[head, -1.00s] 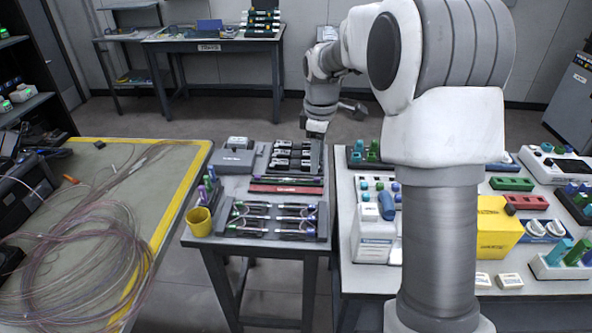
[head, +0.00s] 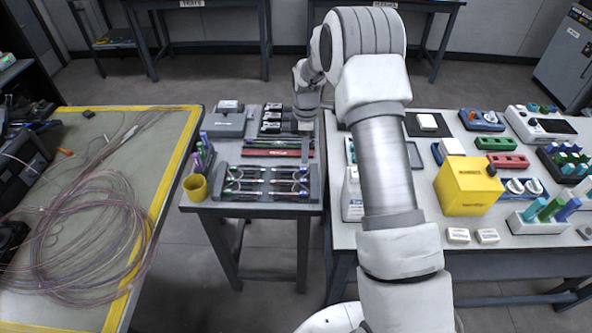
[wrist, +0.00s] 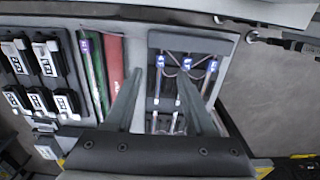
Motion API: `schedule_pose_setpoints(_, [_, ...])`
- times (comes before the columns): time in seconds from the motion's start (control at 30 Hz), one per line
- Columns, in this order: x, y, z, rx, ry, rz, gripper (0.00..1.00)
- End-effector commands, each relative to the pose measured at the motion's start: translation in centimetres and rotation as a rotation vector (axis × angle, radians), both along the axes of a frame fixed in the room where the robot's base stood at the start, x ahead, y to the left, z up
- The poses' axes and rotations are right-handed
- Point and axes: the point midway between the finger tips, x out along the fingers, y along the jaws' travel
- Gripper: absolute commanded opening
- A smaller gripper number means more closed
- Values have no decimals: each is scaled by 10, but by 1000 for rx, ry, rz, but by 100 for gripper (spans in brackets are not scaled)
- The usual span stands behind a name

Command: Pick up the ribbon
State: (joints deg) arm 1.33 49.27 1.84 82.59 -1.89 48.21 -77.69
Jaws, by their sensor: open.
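Several thin looped strands with purple and white ends (head: 290,181) lie across a dark slotted holder (head: 232,186) at the front of the small middle table; I cannot tell which is the ribbon. The strands also show in the wrist view (wrist: 186,66), past my fingertips. My gripper (wrist: 160,80) is open with nothing seen between its fingers. In the wrist view its left finger overlaps the gap beside the holder and its right finger overlaps the holder. In the head view the gripper (head: 306,122) is at the table's back right, behind the holder, its fingers small there.
A red bar (head: 270,153) and green rods lie behind the holder. Black labelled blocks (wrist: 43,58) stand beyond them. A yellow cup (head: 196,187) stands at the front left corner. A yellow box (head: 468,188) and several racks crowd the right table. Coiled fibre (head: 85,230) covers the left table.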

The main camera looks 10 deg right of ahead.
Motion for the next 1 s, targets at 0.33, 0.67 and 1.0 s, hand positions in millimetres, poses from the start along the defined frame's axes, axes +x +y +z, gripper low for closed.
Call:
schedule_pose_setpoints(0.33, [-1,0,-25,0,2,-1,55])
schedule_pose_setpoints(0.67, [-2,-1,-67,0,1,-1,55])
schedule_pose_setpoints(1.0, [-2,-1,-67,0,-1,-1,28])
